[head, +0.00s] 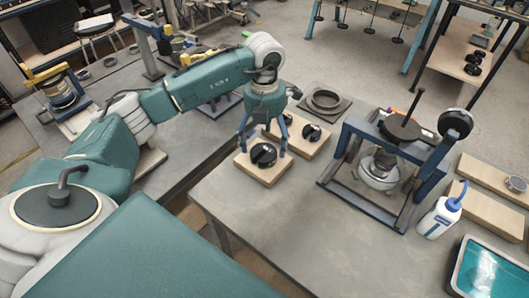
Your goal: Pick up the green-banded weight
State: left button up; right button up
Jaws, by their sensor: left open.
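My left gripper (263,147) points down with its fingers apart, over a wooden block (263,172) near the left edge of the grey table. A black round weight (264,155) sits on that block, between or just behind the fingers. I cannot tell whether they touch it. A second black weight (311,132) sits on another wooden block (297,141) just behind and to the right. Both weights are small here, and I cannot make out a green band on either. My right gripper is not in view.
A blue lever frame (345,180) with a dark disc on top stands right of the gripper. A dark ring on a square plate (325,101) lies behind. The front table is clear.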

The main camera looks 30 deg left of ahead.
aim_at(265, 149)
pick_arm(q)
notch_tip(265, 149, down, 4)
jog(key=shift+s+r+p, duration=0.15)
jog(key=shift+r+p, duration=0.05)
jog(key=shift+p, duration=0.5)
jog(key=shift+f, duration=0.35)
jog(key=shift+c, duration=1)
jog(key=c, duration=1.7)
jog(key=shift+w, duration=0.2)
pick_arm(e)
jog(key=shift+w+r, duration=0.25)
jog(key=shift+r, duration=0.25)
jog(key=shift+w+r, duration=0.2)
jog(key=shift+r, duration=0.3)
